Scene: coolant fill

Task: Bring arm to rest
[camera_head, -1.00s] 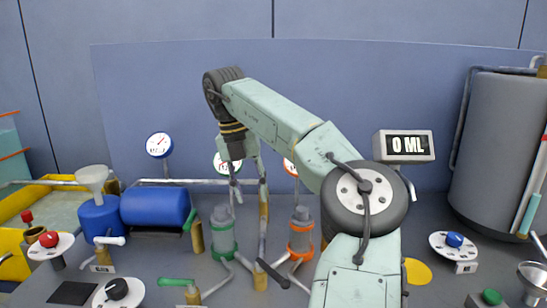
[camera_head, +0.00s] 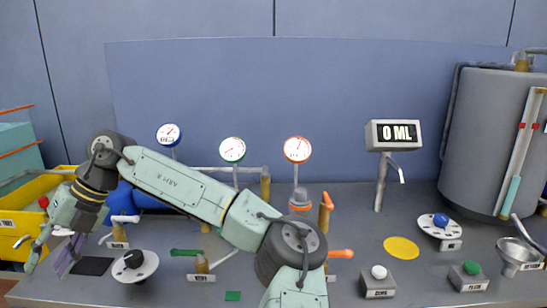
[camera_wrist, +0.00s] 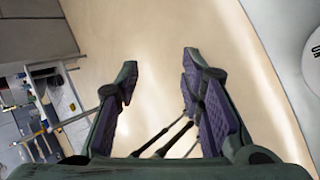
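My gripper (camera_head: 48,258) hangs at the far left of the head view, by the bench's left front corner and in front of the yellow bin. Its two fingers are spread, and the wrist view shows a wide empty gap between the purple-padded fingers (camera_wrist: 160,78). My arm reaches from the bottom centre up and leftward across the bench. It hides most of the blue tank (camera_head: 148,200) and part of the pipework. Below the fingers, the wrist view shows a plain pale floor.
The yellow bin (camera_head: 22,222) stands left of the bench. A black-knobbed dial (camera_head: 134,265) and a dark square pad (camera_head: 92,266) are close right of the gripper. Three gauges, a display reading 0 ML (camera_head: 400,133) and a large grey tank (camera_head: 485,140) stand farther right.

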